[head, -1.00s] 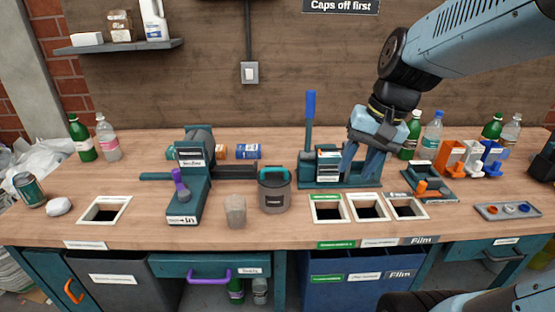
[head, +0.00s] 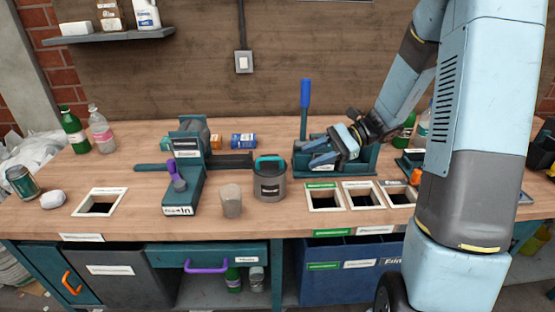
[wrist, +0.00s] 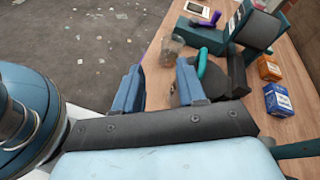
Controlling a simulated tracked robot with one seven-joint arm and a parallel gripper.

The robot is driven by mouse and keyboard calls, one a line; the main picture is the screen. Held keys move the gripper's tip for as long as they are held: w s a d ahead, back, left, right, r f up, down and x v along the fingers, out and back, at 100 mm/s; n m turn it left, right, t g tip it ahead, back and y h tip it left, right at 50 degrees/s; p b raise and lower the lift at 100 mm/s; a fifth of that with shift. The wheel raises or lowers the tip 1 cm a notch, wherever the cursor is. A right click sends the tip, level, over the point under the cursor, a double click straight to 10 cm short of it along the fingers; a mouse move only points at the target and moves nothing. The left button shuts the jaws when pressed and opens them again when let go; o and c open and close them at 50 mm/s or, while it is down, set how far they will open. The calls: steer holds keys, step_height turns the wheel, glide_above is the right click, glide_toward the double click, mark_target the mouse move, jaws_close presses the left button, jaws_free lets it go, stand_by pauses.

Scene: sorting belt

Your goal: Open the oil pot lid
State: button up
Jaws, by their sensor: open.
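The oil pot (head: 270,186) is a dark grey round pot with a pale label and a teal handle (head: 270,159) arched over its top. It stands upright on the bench, and its lid looks closed. The teal handle also shows in the wrist view (wrist: 202,63), just beyond the right finger, which hides part of the pot. My gripper (head: 316,154) is open and empty. It is above the bench, to the right of the pot and a little higher, with its blue fingers pointing left towards it. Nothing is between the fingers (wrist: 158,84).
A teal press (head: 185,190) with a purple lever is further left. A teal stand with a blue-handled lever (head: 305,95) is behind my gripper. White-framed bench openings (head: 325,197) lie right of the pot.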

mark_target(281, 159)
steer(key=w+d+f+m+t+y, duration=0.3)
steer(key=w+f+m+y, duration=0.1)
steer(key=w+f+m, duration=0.15)
steer(key=shift+n, duration=0.45)
steer(key=a, duration=0.9)
steer(key=w+a, duration=0.1)
steer(key=a, duration=0.4)
steer(key=shift+a+r, duration=0.1)
steer(key=shift+r, duration=0.05)
steer(key=shift+c, duration=0.2)
jaws_close()
